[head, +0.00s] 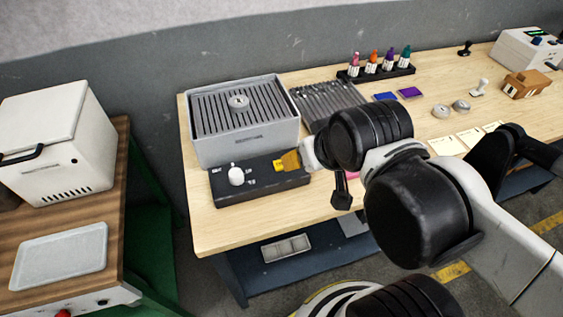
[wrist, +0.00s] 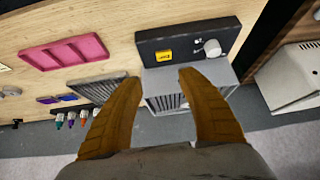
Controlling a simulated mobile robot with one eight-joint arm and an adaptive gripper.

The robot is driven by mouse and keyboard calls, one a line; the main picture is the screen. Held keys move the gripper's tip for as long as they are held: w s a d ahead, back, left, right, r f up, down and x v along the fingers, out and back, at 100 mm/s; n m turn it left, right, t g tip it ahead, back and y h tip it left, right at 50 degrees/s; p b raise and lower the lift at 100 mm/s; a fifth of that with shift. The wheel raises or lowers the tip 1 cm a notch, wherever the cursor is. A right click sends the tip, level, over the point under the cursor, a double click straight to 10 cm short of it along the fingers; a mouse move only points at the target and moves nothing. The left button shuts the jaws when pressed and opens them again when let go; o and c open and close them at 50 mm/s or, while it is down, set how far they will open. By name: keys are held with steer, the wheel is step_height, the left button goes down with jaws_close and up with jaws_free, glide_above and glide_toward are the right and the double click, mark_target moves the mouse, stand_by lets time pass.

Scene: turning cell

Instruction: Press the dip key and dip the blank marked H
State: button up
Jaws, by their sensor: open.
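A black control panel (head: 262,187) stands at the front of a grey slotted box (head: 246,146). It carries a white knob (head: 236,175) and a yellow key (head: 277,163); the wrist view also shows the key (wrist: 165,56) and knob (wrist: 212,47). My gripper (head: 288,161) is at the panel's right end, beside the key in the head view. In the wrist view my gripper (wrist: 154,76) is open and empty, with the key just beyond its fingertips. Contact cannot be told. A round metal piece (head: 238,102) lies on the slotted top. No letter H is readable.
A slotted rack (head: 325,103) adjoins the box. Dropper bottles (head: 372,64) stand behind. Two metal discs (head: 441,111) lie farther right. A pink tray (wrist: 40,58) lies beside the panel in the wrist view. A white appliance (head: 50,140) stands on the left bench.

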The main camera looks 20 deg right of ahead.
jaws_close()
stand_by(1.1)
